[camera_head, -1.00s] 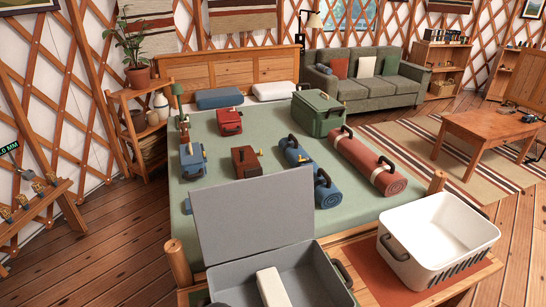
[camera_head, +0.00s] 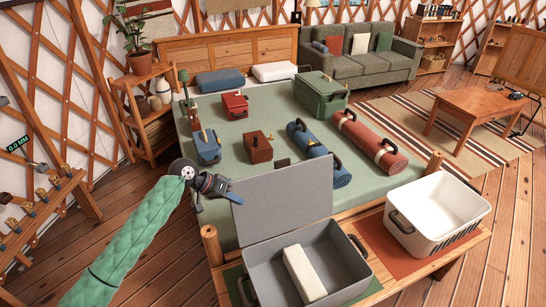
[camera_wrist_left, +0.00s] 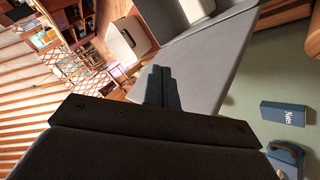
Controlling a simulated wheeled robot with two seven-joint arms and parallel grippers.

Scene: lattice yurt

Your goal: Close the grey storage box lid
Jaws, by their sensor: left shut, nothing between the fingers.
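The grey storage box (camera_head: 352,274) stands on the bench at the bed's foot, with a white block (camera_head: 304,272) inside. Its grey lid (camera_head: 285,200) stands open, roughly upright along the bed side. My left gripper (camera_head: 232,194) is shut and empty, at the lid's upper left edge. In the left wrist view its blue fingertips (camera_wrist_left: 162,84) point toward the lid panel (camera_wrist_left: 205,60), which fills the middle. I cannot tell whether they touch it. My right gripper is in neither view.
A white crate (camera_head: 465,219) stands right of the box on the bench. The bed (camera_head: 235,165) behind holds several small cases, a green case (camera_head: 322,95) and rolled mats (camera_head: 370,143). Wooden floor (camera_head: 165,255) lies open to the left.

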